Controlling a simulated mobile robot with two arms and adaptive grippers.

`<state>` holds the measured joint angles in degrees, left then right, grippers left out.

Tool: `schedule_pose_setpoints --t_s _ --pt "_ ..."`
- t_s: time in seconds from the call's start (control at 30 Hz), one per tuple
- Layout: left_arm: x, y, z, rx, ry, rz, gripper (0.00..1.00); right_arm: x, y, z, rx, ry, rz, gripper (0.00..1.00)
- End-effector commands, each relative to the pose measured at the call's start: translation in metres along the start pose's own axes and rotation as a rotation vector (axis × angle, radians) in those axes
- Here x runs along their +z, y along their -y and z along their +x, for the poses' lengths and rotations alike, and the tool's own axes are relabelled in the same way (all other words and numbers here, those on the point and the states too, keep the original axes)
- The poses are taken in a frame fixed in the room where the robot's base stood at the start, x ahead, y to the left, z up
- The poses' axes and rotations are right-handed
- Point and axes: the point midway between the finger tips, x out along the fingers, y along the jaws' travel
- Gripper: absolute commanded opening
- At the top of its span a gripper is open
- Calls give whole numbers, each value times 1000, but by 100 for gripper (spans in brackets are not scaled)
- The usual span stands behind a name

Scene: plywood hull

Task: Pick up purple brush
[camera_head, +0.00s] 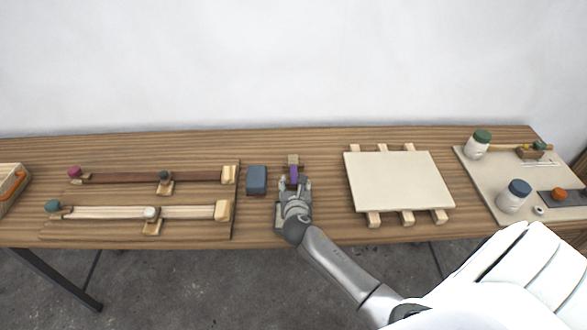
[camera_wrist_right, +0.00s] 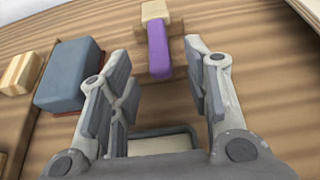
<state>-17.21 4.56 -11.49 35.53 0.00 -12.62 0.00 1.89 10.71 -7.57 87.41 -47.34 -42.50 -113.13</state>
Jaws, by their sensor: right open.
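The purple brush (camera_head: 294,173) lies on the wooden table (camera_head: 320,140), just beyond the fingertips of my right gripper (camera_head: 295,186) in the head view. In the right wrist view, the brush (camera_wrist_right: 159,52) has a long purple part with a pale block at its far end. My right gripper (camera_wrist_right: 160,75) is open there, with its two fingers apart. The brush's near end lies ahead of and roughly between the fingertips, apart from both. My left gripper is not in view.
A blue-grey block (camera_head: 257,180) sits close left of my right gripper. Left are two wooden rails with knobs (camera_head: 150,212). Right is a pale board (camera_head: 400,180) on slats. Farther right, a tray (camera_head: 490,183) holds jars. A pale-topped item (camera_wrist_right: 160,143) lies under the gripper.

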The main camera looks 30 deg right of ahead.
Motion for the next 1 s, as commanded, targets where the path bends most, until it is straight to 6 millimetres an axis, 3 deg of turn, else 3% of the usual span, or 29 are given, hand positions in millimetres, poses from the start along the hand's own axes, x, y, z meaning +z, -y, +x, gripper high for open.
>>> schedule_pose_setpoints --t_s 0.2,0.57,1.0 --pt "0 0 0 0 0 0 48 0 0 0 0 0 0 45" --pt "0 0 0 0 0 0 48 -1 0 0 0 -1 0 0" --pt "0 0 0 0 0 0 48 8 0 -3 0 1 -1 0"
